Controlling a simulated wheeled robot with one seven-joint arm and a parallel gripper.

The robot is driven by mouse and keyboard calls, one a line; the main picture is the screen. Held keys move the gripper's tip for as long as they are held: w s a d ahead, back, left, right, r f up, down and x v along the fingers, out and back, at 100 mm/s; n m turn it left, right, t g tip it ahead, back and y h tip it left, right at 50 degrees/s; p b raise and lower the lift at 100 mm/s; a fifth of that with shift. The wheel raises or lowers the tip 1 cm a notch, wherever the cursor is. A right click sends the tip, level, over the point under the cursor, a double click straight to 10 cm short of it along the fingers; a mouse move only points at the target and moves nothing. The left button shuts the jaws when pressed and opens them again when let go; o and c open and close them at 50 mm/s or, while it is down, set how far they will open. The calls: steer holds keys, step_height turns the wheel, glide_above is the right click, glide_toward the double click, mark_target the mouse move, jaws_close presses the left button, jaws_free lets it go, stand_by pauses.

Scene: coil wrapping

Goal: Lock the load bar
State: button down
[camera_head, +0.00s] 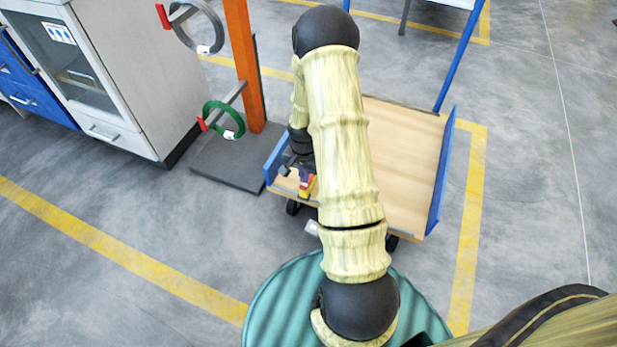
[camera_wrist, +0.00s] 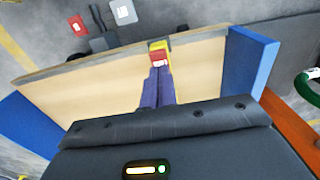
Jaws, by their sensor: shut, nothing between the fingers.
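A small red and yellow piece (camera_wrist: 160,52) is at the edge of the cart's wooden deck in the wrist view, and it also shows in the head view (camera_head: 306,186). I cannot tell whether it belongs to a load bar. My gripper (camera_wrist: 158,70) is shut, its fingers side by side and pointing at this piece. The fingertips are close to it, but I cannot tell if they touch. In the head view my gripper (camera_head: 302,170) is low over the cart's left front corner, partly hidden by my arm. No load bar can be clearly made out.
The cart (camera_head: 405,160) has a wooden deck and blue end panels. Left of it, an orange post (camera_head: 243,60) on a dark base carries a green coil (camera_head: 224,120) and a grey coil (camera_head: 212,45) on red-tipped arms. A cabinet (camera_head: 120,70) stands further left. Floor at front left is clear.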

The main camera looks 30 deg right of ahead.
mark_target(305, 185)
steer(key=shift+f+b, duration=0.7)
steer(key=shift+f, duration=0.65)
stand_by(1.3)
steer(key=shift+r+p, duration=3.45)
steer(key=shift+r, duration=0.1)
